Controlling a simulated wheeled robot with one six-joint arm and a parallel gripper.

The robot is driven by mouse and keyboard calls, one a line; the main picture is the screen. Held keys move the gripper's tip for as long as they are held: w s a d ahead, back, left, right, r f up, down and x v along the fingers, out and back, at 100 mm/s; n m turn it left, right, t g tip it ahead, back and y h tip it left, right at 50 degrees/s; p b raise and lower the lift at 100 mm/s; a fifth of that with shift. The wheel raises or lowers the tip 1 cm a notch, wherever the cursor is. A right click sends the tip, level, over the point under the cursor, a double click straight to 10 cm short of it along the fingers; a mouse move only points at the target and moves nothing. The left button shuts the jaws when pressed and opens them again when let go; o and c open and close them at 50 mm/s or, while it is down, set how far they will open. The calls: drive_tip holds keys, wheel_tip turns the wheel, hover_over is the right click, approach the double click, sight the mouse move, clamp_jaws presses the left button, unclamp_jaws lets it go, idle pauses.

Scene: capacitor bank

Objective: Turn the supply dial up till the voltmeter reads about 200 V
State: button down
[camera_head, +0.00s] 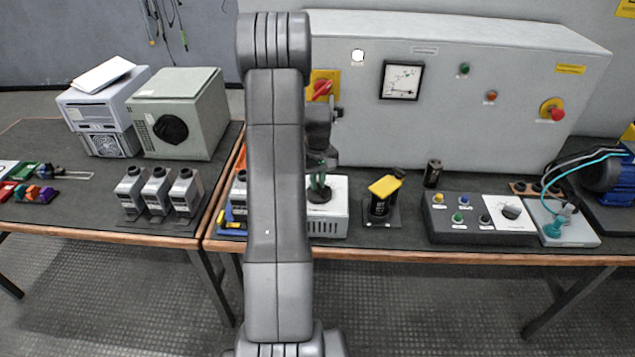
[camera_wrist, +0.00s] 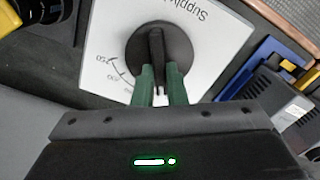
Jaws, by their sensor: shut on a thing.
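The supply dial (camera_wrist: 183,42) is a round black knob with a raised bar, on a white face marked "Supply" with a numbered scale. In the head view the dial (camera_head: 319,195) sits on top of a white box (camera_head: 327,221). My gripper (camera_wrist: 160,76) points down at it, its green fingers shut on the dial's bar, one on each side. In the head view my gripper (camera_head: 319,180) is partly hidden by my arm. The voltmeter (camera_head: 401,80) is a square black-framed gauge on the grey cabinet; its needle is too small to read exactly.
Right of the white box stand a black capacitor with a yellow top (camera_head: 384,188), a small black cylinder (camera_head: 432,173) and a control panel with buttons (camera_head: 470,212). Blue and yellow tools (camera_head: 232,215) lie close to the left. The grey cabinet (camera_head: 450,120) rises behind.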

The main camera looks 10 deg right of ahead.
drive_tip(key=c, duration=1.5)
unclamp_jaws()
drive_tip(key=shift+o, duration=0.2)
drive_tip(key=shift+r, duration=0.15)
wheel_tip(320, 180, up, 14)
drive_tip(key=b, duration=0.1)
drive_tip(key=shift+f, duration=0.2)
